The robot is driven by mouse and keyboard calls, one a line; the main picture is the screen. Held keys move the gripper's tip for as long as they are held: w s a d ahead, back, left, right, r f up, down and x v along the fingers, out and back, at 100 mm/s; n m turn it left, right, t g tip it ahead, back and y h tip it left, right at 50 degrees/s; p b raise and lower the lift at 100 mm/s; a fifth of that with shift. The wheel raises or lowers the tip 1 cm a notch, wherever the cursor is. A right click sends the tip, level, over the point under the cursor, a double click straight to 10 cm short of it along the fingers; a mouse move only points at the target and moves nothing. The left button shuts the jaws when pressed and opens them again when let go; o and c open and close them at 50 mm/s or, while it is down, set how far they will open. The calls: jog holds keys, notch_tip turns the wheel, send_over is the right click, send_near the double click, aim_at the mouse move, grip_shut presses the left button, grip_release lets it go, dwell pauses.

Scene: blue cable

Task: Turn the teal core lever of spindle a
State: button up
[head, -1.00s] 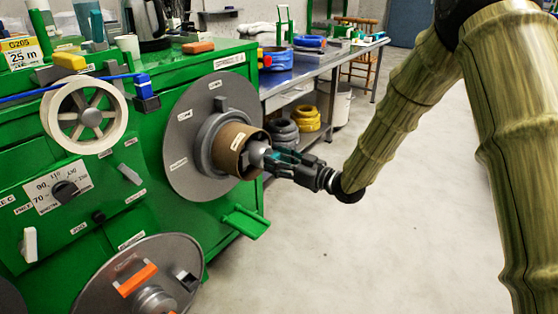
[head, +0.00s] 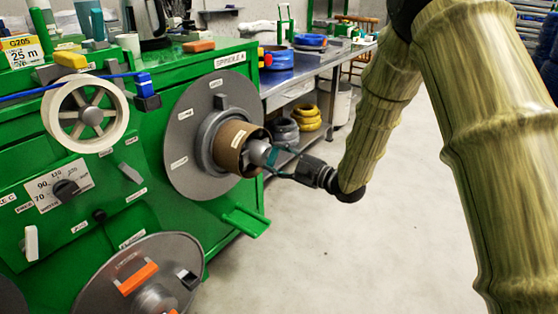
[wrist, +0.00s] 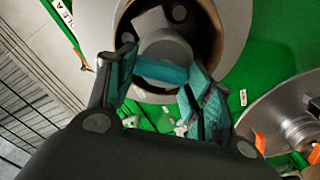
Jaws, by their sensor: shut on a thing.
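Spindle a is the grey disc (head: 186,150) on the green machine's right face, with a brown cardboard core (head: 231,146) on its hub. The teal core lever (wrist: 160,72) crosses the front of the grey hub end in the wrist view. My gripper (wrist: 157,80) is shut on the lever, with one teal-padded finger at each end of it. In the head view my gripper (head: 276,160) reaches the hub from the right, and its fingers largely hide the lever.
A second grey disc with an orange lever (head: 138,278) sits below left. A green bracket (head: 246,221) juts out under spindle a. A steel bench (head: 310,68) with cable coils stands behind. The floor at right is clear.

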jog(key=n+b, duration=0.1)
jog(key=n, duration=0.2)
jog(key=shift+s+f+n, duration=0.1)
jog(key=shift+f+n, duration=0.05)
jog(key=shift+n, duration=0.25)
jog(key=n+b, duration=0.2)
jog(key=n, duration=0.2)
jog(key=shift+s+a, duration=0.1)
jog(key=shift+n, duration=0.3)
jog(key=o, duration=1)
jog(key=v, duration=1.2)
